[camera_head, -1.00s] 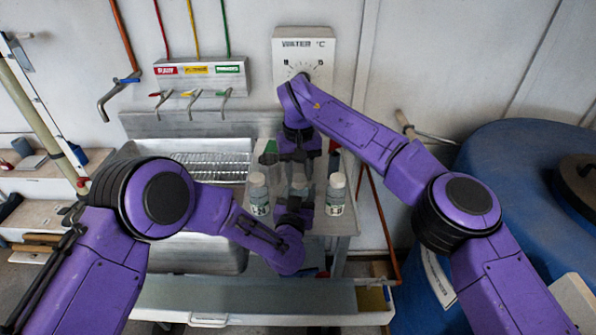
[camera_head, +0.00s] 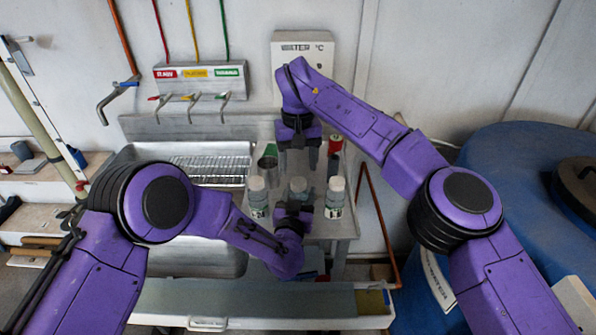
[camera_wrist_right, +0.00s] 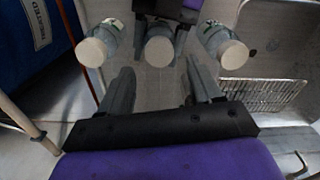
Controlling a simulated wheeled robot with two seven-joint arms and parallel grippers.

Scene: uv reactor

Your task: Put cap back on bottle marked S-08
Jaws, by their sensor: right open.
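Three bottles with pale caps stand in a row on the metal ledge: a left bottle (camera_head: 258,199), a middle bottle (camera_head: 298,188) and a right bottle (camera_head: 336,198). In the wrist view the middle bottle (camera_wrist_right: 158,50) has a pale round cap on top, and the others show at its sides. The label marks are too small to read. My left gripper (camera_head: 293,210) is at the middle bottle from the front, its dark fingers closed along both sides. My right gripper (camera_head: 298,158) is open and empty, above and behind the middle bottle; its fingers (camera_wrist_right: 158,85) show apart.
A sink (camera_head: 150,157) with a wire rack (camera_head: 212,168) is left of the ledge. A water dial box (camera_head: 300,45) is on the wall. A blue barrel (camera_head: 500,185) stands at right.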

